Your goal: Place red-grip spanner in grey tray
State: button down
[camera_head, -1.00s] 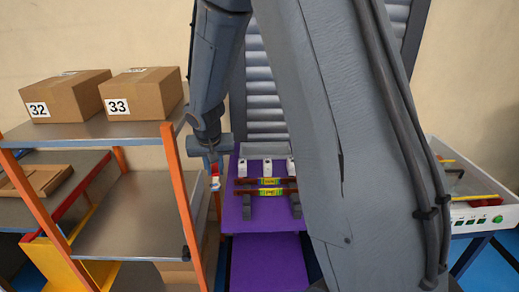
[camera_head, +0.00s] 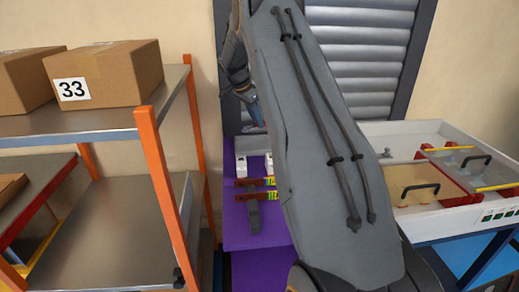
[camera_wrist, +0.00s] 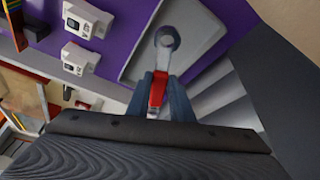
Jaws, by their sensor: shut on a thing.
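My gripper (camera_wrist: 158,92) is shut on the red-grip spanner (camera_wrist: 157,88) in the wrist view. The red grip sits between the fingers, and the grey ring head (camera_wrist: 167,38) points away from me. A grey tray (camera_wrist: 140,48) with a pale rim lies beyond and below the spanner, on the purple surface. The ring head overlaps the tray in this view; I cannot tell the height between them. In the head view my arm hides most of the gripper, the spanner and the tray.
White devices (camera_wrist: 88,18) stand on the purple table (camera_head: 235,232), with red bars (camera_head: 252,196) near them. A slatted shutter (camera_head: 350,60) is behind. A metal rack (camera_head: 120,215) with box 33 (camera_head: 105,75) is left. A white-walled bin (camera_head: 400,135) is right.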

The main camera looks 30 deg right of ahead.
aim_at(262, 148)
jog(key=shift+w+d+f, duration=0.15)
jog(key=shift+d+f, duration=0.1)
jog(key=shift+d, duration=0.2)
jog(key=shift+f+p, duration=1.5)
jog(key=shift+f, duration=3.3)
jog(key=shift+f, duration=0.2)
jog(key=c, duration=1.6)
grip_release()
jog(key=shift+o, duration=0.2)
jog(key=shift+r, duration=0.1)
